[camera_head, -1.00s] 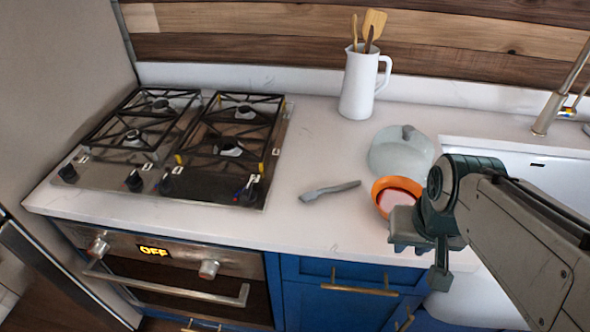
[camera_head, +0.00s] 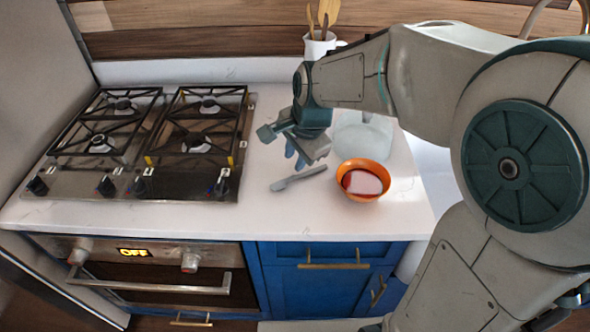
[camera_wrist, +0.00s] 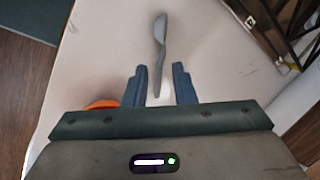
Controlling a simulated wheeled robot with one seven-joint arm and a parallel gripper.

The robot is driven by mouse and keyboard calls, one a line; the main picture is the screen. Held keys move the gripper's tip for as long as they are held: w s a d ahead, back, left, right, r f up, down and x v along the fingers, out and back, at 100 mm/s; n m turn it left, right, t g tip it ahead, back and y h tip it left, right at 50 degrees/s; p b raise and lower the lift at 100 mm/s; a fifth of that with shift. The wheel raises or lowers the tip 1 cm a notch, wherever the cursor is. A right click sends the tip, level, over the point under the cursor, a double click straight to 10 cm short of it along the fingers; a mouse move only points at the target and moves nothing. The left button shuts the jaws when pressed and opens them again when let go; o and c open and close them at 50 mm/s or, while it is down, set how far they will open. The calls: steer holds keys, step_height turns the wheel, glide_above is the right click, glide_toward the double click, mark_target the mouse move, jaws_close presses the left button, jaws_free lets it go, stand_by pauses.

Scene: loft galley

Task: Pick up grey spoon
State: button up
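My gripper (camera_head: 296,160) is open and empty, above the counter just behind the spoon in the head view.
The orange bowl (camera_head: 361,192) with something reddish in it stands right of the spoon; a pale grey-green vessel (camera_head: 358,140) is behind it, partly hidden by my arm. The gas stove (camera_head: 150,140) is left. A white jug (camera_head: 318,46) with utensils stands at the back. The front counter is clear.

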mark_target(288, 179)
steer(key=p+x, duration=0.1)
steer(key=x, duration=0.9)
steer(key=shift+w+f, duration=0.15)
steer(key=shift+f, duration=0.05)
jaws_close()
